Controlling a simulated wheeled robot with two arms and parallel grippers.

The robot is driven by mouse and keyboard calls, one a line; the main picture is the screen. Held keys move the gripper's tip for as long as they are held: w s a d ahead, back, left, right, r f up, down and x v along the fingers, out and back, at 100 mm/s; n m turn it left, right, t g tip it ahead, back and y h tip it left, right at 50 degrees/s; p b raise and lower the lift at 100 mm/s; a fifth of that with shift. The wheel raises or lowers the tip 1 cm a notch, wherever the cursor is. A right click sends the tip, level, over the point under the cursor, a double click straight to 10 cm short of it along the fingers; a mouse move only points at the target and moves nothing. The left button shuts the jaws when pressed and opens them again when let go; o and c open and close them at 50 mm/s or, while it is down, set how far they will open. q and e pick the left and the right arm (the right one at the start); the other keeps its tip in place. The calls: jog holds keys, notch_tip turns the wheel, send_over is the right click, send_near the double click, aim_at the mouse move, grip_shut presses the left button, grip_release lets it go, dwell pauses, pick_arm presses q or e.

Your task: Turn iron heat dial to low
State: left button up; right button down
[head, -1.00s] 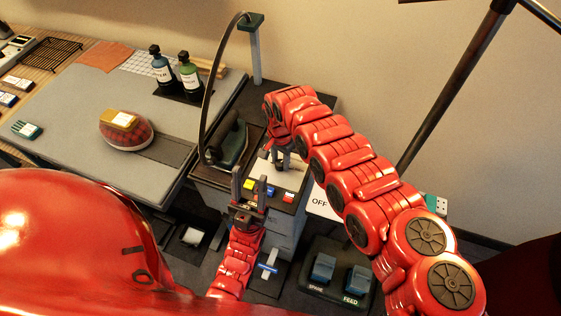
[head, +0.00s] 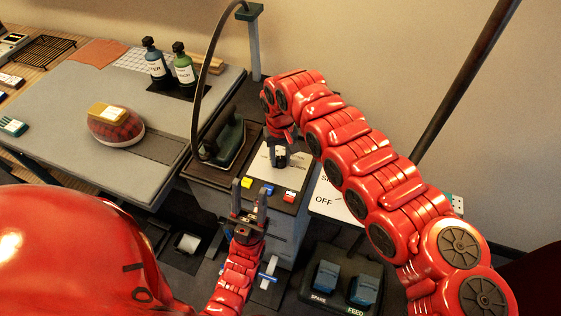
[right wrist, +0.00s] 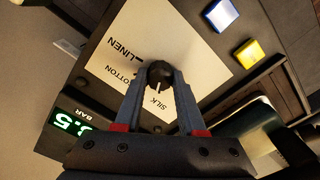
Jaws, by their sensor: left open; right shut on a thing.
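The heat dial (right wrist: 158,75) is a small black knob with a white mark, on a pale plate (right wrist: 112,65) lettered LINEN, COTTON and SILK. In the right wrist view its mark points down the picture, near SILK. My right gripper (right wrist: 158,84) is shut on the dial, one finger on each side. In the head view, my right gripper (head: 279,157) comes down onto the plate and hides the dial. My left gripper (head: 249,193) is open and empty, fingers up, in front of the stand's near edge. The iron (head: 222,138) rests left of the plate.
Blue (right wrist: 221,14) and yellow (right wrist: 249,53) buttons sit beside the plate. A green-lit BAR display (right wrist: 72,124) is on the other side. A cable arches over the iron. Pedals (head: 325,277) stand on the floor below. The ironing board (head: 80,115) is at left.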

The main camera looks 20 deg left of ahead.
jog(key=n+b, duration=0.2)
jog(key=shift+f+n, duration=0.25)
jog(key=shift+n, duration=0.15)
jog(key=n+b, duration=0.3)
jog(key=shift+n, duration=0.3)
jog(key=shift+n+b, duration=0.8)
jog(key=shift+n, duration=0.3)
jog(key=shift+r+n+b, duration=0.15)
jog(key=shift+n+b, duration=0.3)
jog(key=shift+n, duration=0.45)
jog(key=c, duration=0.5)
grip_release()
jog(key=shift+r, duration=0.1)
